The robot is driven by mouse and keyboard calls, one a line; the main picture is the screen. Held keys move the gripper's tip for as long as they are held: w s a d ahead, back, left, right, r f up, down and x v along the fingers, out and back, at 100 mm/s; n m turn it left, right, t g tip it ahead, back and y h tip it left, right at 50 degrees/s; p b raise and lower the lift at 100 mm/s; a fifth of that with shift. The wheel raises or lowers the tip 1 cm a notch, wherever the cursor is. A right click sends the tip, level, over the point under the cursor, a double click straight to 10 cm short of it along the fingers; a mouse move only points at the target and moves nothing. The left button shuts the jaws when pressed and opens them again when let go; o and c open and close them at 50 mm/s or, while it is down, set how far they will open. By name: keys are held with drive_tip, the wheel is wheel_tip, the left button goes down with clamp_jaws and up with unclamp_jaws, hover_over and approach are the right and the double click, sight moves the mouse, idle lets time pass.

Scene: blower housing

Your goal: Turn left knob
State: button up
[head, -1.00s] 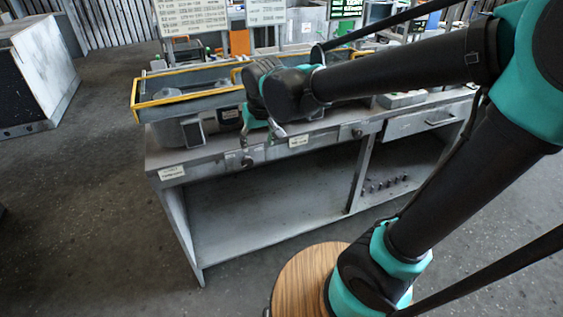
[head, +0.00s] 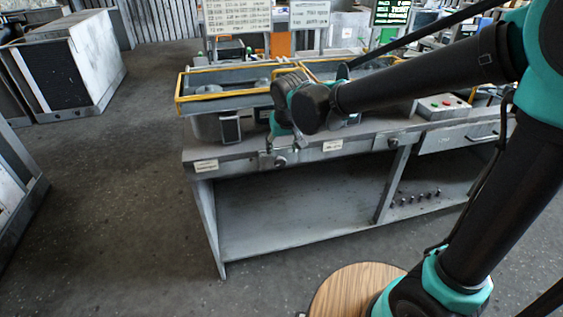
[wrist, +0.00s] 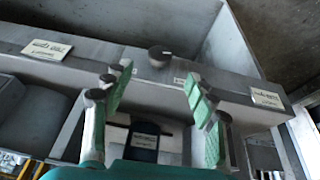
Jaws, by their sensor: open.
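The left knob (head: 281,161) is a small dark round knob on the front edge of the grey workbench (head: 240,172), between two white labels. In the wrist view the knob (wrist: 159,56) shows beyond my fingertips, roughly centred between them. My gripper (head: 284,146) is open and empty, with its fingers pointing down just above the left knob in the head view. In the wrist view the green finger pads of my gripper (wrist: 158,88) stand wide apart, and no contact with the knob shows. A second knob (head: 392,143) sits further right on the same edge.
A yellow-edged tray (head: 200,100) and a grey housing (head: 207,127) stand on the bench behind my gripper. A control box (head: 443,107) with buttons is at the right. Below the front edge are open shelves. The floor in front is mostly clear.

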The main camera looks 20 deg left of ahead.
sight(281, 162)
drive_tip(key=x, duration=0.9)
drive_tip(key=shift+a+f, duration=0.1)
drive_tip(key=c, duration=1.1)
drive_tip(key=shift+c, duration=0.3)
